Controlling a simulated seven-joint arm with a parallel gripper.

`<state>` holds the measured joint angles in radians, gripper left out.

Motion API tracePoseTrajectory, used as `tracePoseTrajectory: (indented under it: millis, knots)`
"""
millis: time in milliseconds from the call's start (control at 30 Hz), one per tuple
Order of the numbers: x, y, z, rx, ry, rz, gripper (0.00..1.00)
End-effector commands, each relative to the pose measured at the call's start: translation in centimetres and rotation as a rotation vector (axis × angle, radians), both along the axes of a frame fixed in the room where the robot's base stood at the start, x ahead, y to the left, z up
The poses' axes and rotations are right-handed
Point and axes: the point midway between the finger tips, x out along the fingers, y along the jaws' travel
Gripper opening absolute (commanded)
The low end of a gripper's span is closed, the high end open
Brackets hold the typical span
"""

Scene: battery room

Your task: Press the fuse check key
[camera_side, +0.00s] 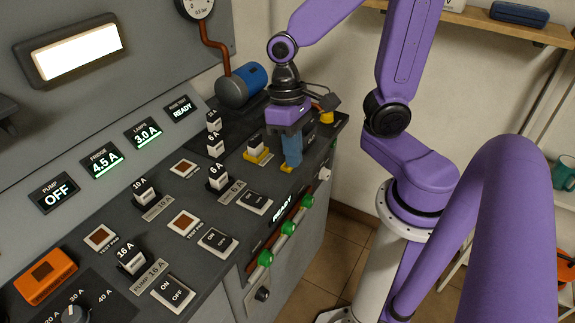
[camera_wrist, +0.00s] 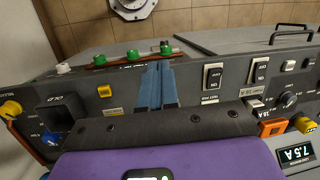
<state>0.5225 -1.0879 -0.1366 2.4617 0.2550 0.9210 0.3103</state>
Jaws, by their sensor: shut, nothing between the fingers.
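My gripper (camera_side: 291,166) is shut and empty, its blue fingers pointing down over the far right part of the sloping grey panel (camera_side: 130,222). In the wrist view the closed fingers (camera_wrist: 158,66) reach toward the panel's front edge. A small yellow piece (camera_side: 286,169) shows right at the fingertips in the side view; I cannot tell whether they touch it. A yellow-edged piece with a white top (camera_side: 255,155) is just left of the fingers. In the wrist view a yellow key (camera_wrist: 104,90) sits left of the fingers. No label reading fuse check is legible.
Several black-and-white switches (camera_side: 217,241) and fuses (camera_side: 217,178) stand left of my gripper. A blue cylinder (camera_side: 242,84) is behind. A display (camera_side: 181,108) reads READY. A yellow knob (camera_wrist: 10,108) and blue knob (camera_wrist: 52,137) show left.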

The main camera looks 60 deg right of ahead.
Motion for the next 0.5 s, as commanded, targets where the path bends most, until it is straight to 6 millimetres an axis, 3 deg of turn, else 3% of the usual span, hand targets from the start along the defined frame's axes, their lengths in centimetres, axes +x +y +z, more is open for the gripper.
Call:
tracePoseTrajectory:
  millis: [500]
  knots:
    - [4.6, 0.3, -0.9, 0.027, 0.147, -0.580, 0.00]
